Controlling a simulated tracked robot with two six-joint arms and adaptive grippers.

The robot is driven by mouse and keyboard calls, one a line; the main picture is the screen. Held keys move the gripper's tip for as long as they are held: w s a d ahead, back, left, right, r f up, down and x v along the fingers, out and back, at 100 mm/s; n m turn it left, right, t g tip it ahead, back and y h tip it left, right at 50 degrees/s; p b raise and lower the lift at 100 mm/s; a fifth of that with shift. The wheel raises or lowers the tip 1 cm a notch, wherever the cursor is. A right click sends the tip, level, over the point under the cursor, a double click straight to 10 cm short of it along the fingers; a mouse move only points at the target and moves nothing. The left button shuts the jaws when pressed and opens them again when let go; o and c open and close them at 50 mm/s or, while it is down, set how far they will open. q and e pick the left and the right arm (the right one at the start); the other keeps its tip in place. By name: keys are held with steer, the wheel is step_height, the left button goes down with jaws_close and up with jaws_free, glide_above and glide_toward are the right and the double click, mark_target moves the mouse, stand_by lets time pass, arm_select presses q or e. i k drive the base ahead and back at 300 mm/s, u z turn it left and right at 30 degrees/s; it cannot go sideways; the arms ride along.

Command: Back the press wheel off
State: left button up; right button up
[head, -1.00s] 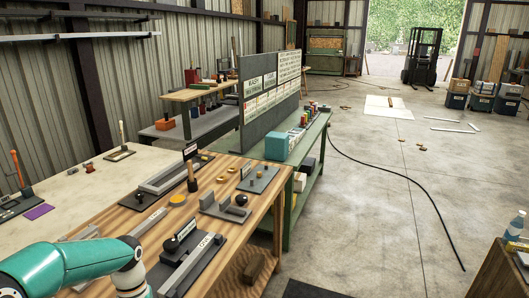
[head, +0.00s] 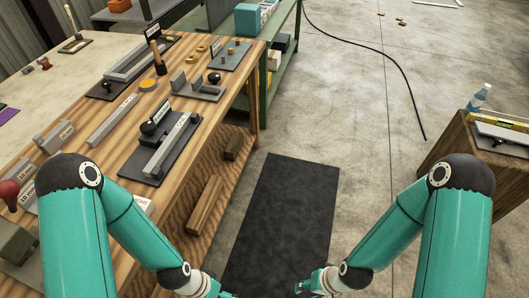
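I cannot tell for sure which item is the press wheel. A dark fixture with a rounded black knob (head: 148,128) and a white label stands on a black plate on the wooden bench. Another black knob (head: 214,78) sits on a grey fixture farther back. My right gripper (head: 300,287) is low at the bottom edge, over the dark floor mat and away from the bench items. My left gripper (head: 226,294) is at the bottom edge, mostly cut off. Both are too small and cropped to show their fingers' opening. No held object shows.
The wooden bench (head: 105,150) fills the left, with grey bars, labelled blocks and a red ball (head: 9,189) at its near end. A dark mat (head: 290,215) lies on open concrete. A wooden box (head: 470,150) with a bottle (head: 478,98) stands at right.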

mark_target(149, 128)
steer(key=z, duration=1.45)
steer(key=i, duration=0.1)
steer(key=u, duration=2.8)
steer(key=k, duration=1.15)
steer(key=z, duration=0.3)
steer(key=i, duration=0.95)
steer(key=z, duration=0.1)
